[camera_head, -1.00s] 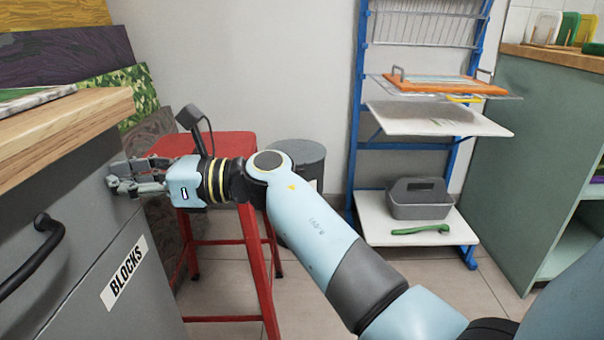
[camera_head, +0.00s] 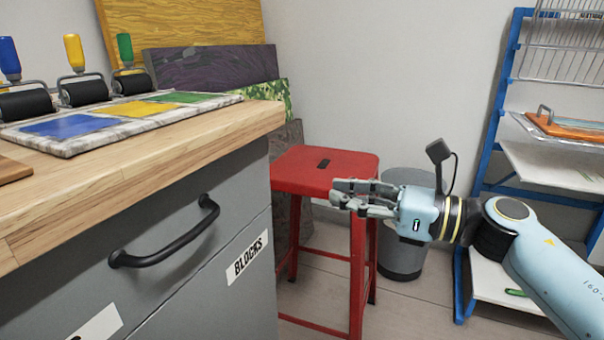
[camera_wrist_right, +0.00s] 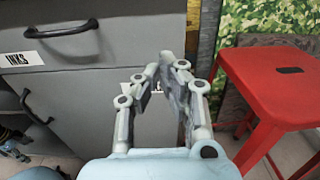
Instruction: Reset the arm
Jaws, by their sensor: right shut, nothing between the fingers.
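My right gripper (camera_head: 349,196) is at the right of the head view, its arm coming in from the right and its fingers pointing left. It is shut and holds nothing. In the head view it overlaps the front of the red stool (camera_head: 318,168), to the right of the grey cabinet (camera_head: 240,205). In the right wrist view the shut fingers (camera_wrist_right: 166,62) are in front of the cabinet's right edge, with the red stool (camera_wrist_right: 270,85) to their right. I cannot tell the exact gap to either.
The wooden worktop (camera_head: 150,165) holds a tray with blue, yellow and green ink (camera_head: 125,115) and rollers behind it. A black drawer handle (camera_head: 170,245) sticks out from the cabinet. A grey bin (camera_head: 402,262) and a blue rack (camera_head: 490,150) stand behind my arm.

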